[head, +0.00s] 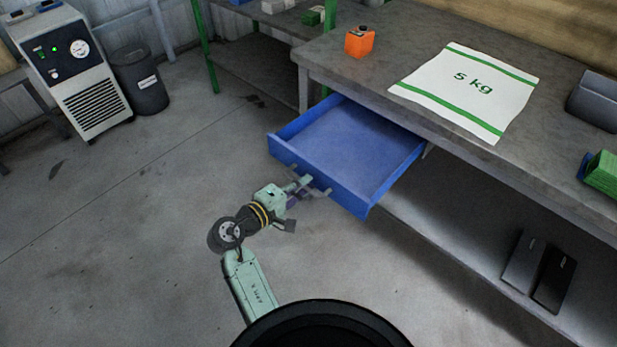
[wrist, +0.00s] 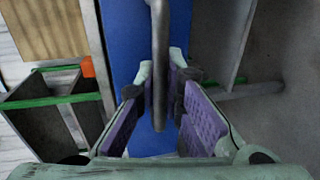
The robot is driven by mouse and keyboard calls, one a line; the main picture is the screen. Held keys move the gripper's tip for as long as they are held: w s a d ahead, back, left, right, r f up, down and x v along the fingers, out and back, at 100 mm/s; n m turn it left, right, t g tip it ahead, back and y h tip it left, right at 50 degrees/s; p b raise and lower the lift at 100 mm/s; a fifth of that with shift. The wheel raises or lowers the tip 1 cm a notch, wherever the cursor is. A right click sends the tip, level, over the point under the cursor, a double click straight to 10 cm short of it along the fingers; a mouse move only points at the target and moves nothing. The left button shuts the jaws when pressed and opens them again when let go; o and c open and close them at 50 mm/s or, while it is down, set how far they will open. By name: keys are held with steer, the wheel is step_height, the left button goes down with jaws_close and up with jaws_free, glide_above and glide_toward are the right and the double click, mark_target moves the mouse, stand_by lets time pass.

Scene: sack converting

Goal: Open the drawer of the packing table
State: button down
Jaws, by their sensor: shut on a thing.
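The blue drawer (head: 345,152) of the packing table (head: 385,55) is pulled well out from under the tabletop. Its inside looks empty. My gripper (head: 312,187) is at the drawer's front and shut on its grey bar handle. In the wrist view the handle (wrist: 160,60) runs between the purple pads of my gripper (wrist: 160,112), with the blue drawer front (wrist: 125,45) behind it. The exact contact of the pads with the bar is partly hidden.
A white 5 kg sack (head: 470,90) and an orange container (head: 359,41) lie on the tabletop. A lower shelf (head: 450,215) holds dark flat objects (head: 540,268). A grey machine (head: 72,70) and a dark bin (head: 140,80) stand at the left. The floor left of the drawer is clear.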

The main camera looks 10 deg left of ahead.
steer(key=shift+s+a, duration=0.1)
steer(key=c, duration=1.7)
jaws_free()
steer(key=v, duration=1.2)
